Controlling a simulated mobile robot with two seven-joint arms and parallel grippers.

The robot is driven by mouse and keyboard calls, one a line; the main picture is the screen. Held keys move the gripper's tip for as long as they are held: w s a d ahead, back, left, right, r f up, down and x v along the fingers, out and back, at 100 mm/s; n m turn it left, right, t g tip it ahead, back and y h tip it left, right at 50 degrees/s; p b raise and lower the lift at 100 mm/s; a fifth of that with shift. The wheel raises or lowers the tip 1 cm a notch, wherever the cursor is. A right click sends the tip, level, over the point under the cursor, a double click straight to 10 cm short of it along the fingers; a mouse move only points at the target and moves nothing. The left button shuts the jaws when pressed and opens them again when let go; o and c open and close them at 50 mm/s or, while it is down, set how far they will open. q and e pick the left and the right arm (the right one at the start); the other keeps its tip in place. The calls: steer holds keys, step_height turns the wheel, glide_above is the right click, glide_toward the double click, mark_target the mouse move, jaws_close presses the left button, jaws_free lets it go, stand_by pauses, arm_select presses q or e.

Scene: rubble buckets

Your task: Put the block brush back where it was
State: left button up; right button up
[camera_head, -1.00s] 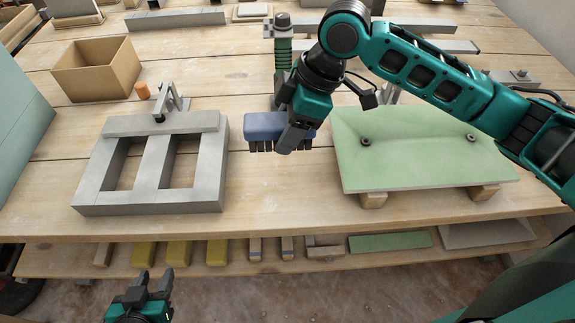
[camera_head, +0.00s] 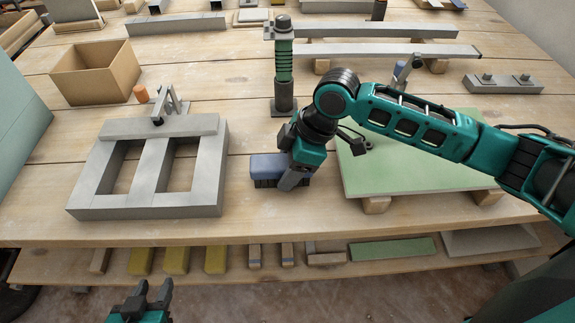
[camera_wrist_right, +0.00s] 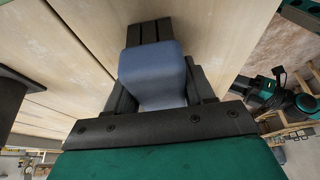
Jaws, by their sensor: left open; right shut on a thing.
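The block brush has a blue body (camera_head: 268,165) with dark bristles below. In the head view it is at the tabletop between the grey frame and the green panel, bristles down. My right gripper (camera_head: 291,175) is shut on its right end. In the right wrist view the blue block (camera_wrist_right: 154,75) sits between the fingers, over the wooden planks. I cannot tell whether the bristles touch the wood. My left gripper (camera_head: 142,298) is open and empty, low at the left, in front of the table's lower shelf.
A grey two-window frame (camera_head: 150,205) lies left of the brush. A green panel (camera_head: 420,165) on wooden supports lies to the right. A green-ribbed post (camera_head: 284,70) stands behind. A cardboard box (camera_head: 97,75) is at the back left. Bare planks lie in front of the brush.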

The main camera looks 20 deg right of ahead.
steer(key=shift+f, duration=0.1)
steer(key=o, duration=1.1)
steer(key=p+v, duration=0.2)
steer(key=v, duration=1)
